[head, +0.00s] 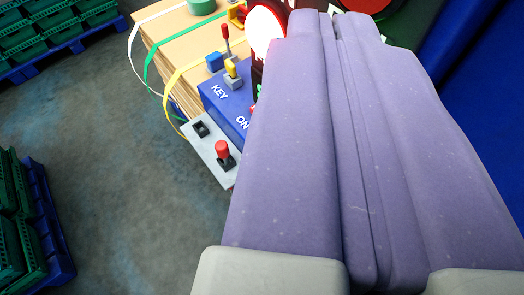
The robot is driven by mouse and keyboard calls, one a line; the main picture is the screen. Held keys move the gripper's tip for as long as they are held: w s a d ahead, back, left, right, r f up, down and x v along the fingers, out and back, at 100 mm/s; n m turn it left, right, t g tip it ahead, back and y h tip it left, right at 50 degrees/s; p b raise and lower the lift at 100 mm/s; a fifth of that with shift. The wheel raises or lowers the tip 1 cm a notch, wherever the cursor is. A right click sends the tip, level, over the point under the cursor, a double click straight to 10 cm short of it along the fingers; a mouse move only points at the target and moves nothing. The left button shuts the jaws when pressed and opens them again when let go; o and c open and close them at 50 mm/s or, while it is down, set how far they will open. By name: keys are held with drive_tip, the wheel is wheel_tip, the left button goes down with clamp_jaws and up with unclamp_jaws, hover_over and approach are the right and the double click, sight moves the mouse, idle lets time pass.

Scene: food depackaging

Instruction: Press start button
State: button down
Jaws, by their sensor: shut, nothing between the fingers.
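My gripper (332,22) fills the right and middle of the head view, with two long purple fingers closed together and nothing between them. Its tips reach up to a bright, red-rimmed lit disc (265,30) at the top; I cannot tell whether they touch it. No button labelled start is readable; some controls are hidden behind the fingers.
A grey panel (205,145) with a red-capped lever (222,150) adjoins the blue box. A strapped cardboard stack (170,30) stands behind it. Green crates on blue pallets (55,200) stand at the left. The grey floor (130,190) between is clear.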

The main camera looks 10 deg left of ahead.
drive_tip(key=w+a+f+m+g+y+p, duration=0.1)
drive_tip(key=w+a+f+p, duration=0.45)
drive_tip(key=w+f, duration=0.35)
drive_tip(key=w+a+f+m+g+y+p, duration=0.15)
drive_tip(key=w+a+f+p, duration=0.25)
drive_tip(key=w+a+f, duration=0.45)
drive_tip(key=s+f+m+h+p, duration=0.1)
drive_tip(key=s+f+p, duration=0.3)
drive_tip(key=f, duration=0.6)
drive_tip(key=s+f+h+p, duration=0.3)
drive_tip(key=s+f+p, duration=0.1)
drive_tip(key=f, duration=0.6)
drive_tip(key=shift+s+f+m+g, duration=0.15)
drive_tip(key=shift+f+m+g, duration=0.2)
drive_tip(key=shift+f, duration=0.05)
drive_tip(key=shift+d, duration=0.15)
drive_tip(key=w+d+b, duration=0.3)
drive_tip(key=w+d, duration=0.3)
drive_tip(key=shift+w, duration=0.15)
